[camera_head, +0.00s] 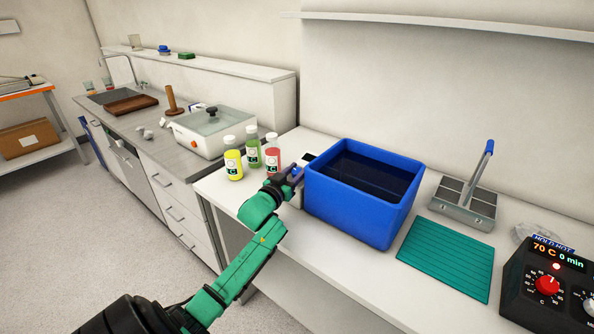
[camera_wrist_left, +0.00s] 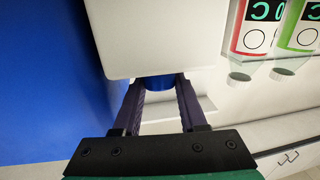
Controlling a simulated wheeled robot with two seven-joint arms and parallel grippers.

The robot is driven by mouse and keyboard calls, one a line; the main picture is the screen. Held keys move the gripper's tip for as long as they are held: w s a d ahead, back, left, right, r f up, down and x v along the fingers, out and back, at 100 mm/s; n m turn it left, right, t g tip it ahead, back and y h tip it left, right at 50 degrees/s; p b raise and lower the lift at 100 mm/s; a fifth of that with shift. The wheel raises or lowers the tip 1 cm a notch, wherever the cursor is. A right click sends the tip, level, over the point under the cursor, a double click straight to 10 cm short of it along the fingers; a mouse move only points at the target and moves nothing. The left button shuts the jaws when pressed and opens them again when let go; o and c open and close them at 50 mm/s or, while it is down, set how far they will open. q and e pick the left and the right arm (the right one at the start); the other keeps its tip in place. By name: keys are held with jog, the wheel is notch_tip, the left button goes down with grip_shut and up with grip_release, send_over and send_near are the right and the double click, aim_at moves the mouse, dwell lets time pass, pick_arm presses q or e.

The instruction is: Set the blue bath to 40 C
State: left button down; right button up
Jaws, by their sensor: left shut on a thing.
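The blue bath (camera_head: 345,207), an open blue tub with dark liquid, stands on the white bench; its blue wall fills the left of the left wrist view (camera_wrist_left: 45,85). A white control box (camera_head: 298,196) sits against its left side and shows large in the left wrist view (camera_wrist_left: 155,38). A blue knob (camera_wrist_left: 159,82) shows under the box's edge there. My left gripper (camera_head: 293,173) is at the box, with its two dark fingers shut on the knob from either side. Its dial marks and any temperature reading are hidden. My right gripper is not in view.
Yellow (camera_head: 233,164), green (camera_head: 253,152) and red (camera_head: 272,158) sample bottles stand left of my left gripper. A teal mat (camera_head: 446,259), a metal rack (camera_head: 463,206) and a black heater reading 70 C (camera_head: 545,285) are to the right.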

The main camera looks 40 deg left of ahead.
pick_arm(q)
jog(key=shift+m+h, duration=0.7)
jog(key=shift+h, duration=0.1)
jog(key=shift+f+m+h, duration=0.1)
jog(key=shift+m+h, duration=0.7)
jog(key=shift+h, duration=0.3)
jog(key=m+h+b, duration=0.2)
jog(key=shift+f+h, duration=0.15)
jog(key=shift+h, duration=0.15)
jog(key=shift+r+m+g+h+b, duration=0.2)
jog(key=shift+m+g+h+b, duration=0.2)
jog(key=shift+m+h+b, duration=0.55)
jog(key=c, duration=0.7)
grip_release()
jog(key=shift+c, duration=0.2)
jog(key=shift+s, duration=0.15)
